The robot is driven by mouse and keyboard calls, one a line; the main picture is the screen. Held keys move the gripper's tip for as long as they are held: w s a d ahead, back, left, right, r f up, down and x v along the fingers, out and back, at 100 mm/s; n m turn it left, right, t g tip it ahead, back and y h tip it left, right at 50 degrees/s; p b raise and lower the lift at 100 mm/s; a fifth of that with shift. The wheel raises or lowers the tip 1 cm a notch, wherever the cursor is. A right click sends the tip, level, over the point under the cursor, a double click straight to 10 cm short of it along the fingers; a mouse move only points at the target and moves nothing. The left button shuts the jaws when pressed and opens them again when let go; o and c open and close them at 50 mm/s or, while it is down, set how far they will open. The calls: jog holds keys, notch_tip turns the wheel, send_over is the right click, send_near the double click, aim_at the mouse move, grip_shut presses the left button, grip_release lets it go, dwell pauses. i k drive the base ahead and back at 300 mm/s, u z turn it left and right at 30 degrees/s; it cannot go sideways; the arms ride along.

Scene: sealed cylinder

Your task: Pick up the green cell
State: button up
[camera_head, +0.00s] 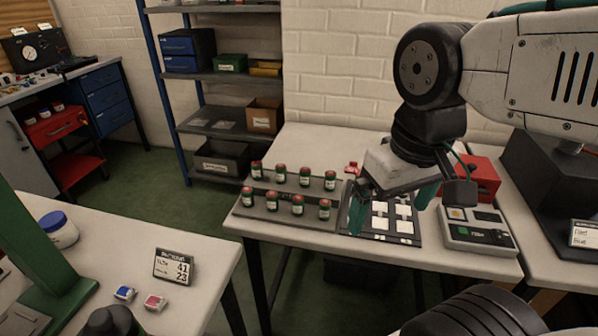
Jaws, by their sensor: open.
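Several small green cells (297,205) with reddish caps and pale labels stand upright in two rows in a grey stepped rack (283,217) on the middle table. They look alike, and I cannot tell one of them apart as the task's cell. My gripper (390,212) is open, with teal fingers pointing down, to the right of the rack. It is above a dark tray with white square pads (380,223) and hides part of it. No cell shows between the fingers.
A grey device with a small green panel (478,230) and a red box (480,178) stand right of the tray. A front left table holds a number sign (174,267). The table behind the rack is mostly clear.

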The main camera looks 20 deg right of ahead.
aim_at(305, 172)
jog(key=z, duration=2.65)
jog(key=k, duration=1)
jog(key=u, duration=0.95)
jog(key=i, duration=0.5)
jog(key=u, duration=0.05)
